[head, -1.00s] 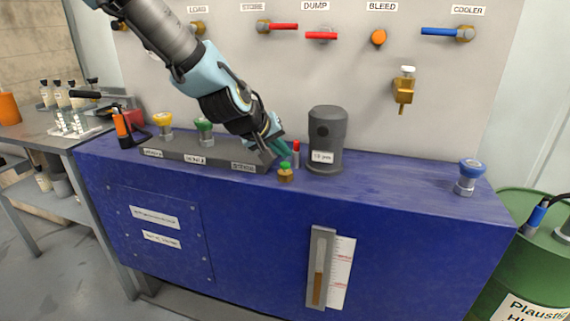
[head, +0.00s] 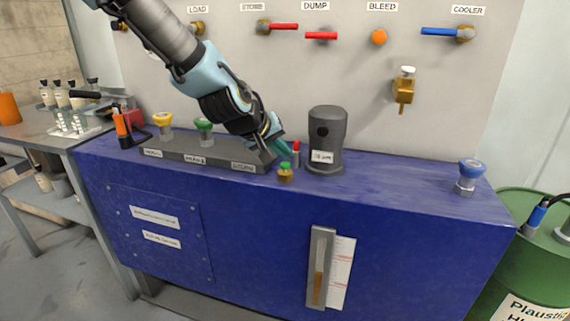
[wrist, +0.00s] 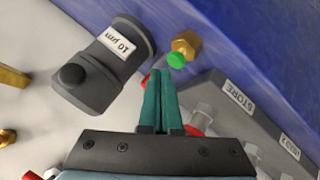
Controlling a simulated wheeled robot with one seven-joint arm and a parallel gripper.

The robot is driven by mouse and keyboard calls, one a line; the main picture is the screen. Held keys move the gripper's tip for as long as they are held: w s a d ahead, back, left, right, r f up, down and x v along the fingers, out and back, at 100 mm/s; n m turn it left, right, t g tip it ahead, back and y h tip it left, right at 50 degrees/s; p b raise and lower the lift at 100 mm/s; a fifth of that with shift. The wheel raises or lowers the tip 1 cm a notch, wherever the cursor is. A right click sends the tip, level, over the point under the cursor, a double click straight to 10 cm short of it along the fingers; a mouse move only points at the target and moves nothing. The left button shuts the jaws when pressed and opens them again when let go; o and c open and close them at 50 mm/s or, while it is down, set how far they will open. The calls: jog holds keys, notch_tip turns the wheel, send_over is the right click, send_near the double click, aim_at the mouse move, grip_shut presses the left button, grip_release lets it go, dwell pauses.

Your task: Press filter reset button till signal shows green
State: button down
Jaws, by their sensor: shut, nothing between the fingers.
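The dark grey filter housing (head: 325,140) stands on the blue bench top, with a "10 µm" label; it also shows in the wrist view (wrist: 105,62). A small brass fitting with a green cap (head: 285,172) sits in front of it and also shows in the wrist view (wrist: 183,48). A slim red-topped post (head: 296,147) stands between housing and manifold. My gripper (head: 287,153) is shut and empty, fingers pointing down beside this post. In the wrist view, the fingertips (wrist: 163,72) partly hide a red part; I cannot tell whether they touch it.
A grey manifold (head: 215,160) with yellow (head: 163,120) and green (head: 204,125) knobs lies left of my gripper. Wall valves sit behind. A blue-topped knob (head: 470,172) stands far right; the bench between it and the housing is clear.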

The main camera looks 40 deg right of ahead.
aim_at(283, 168)
jog(key=shift+f, duration=0.1)
jog(key=shift+f+b, duration=0.3)
jog(key=shift+f+b, duration=0.35)
jog(key=shift+f, duration=0.2)
dwell(0.6)
jog(key=shift+r, duration=0.15)
jog(key=shift+r+p, duration=0.75)
jog(key=shift+r, duration=0.05)
jog(key=shift+r+p, duration=2)
jog(key=shift+r, duration=0.5)
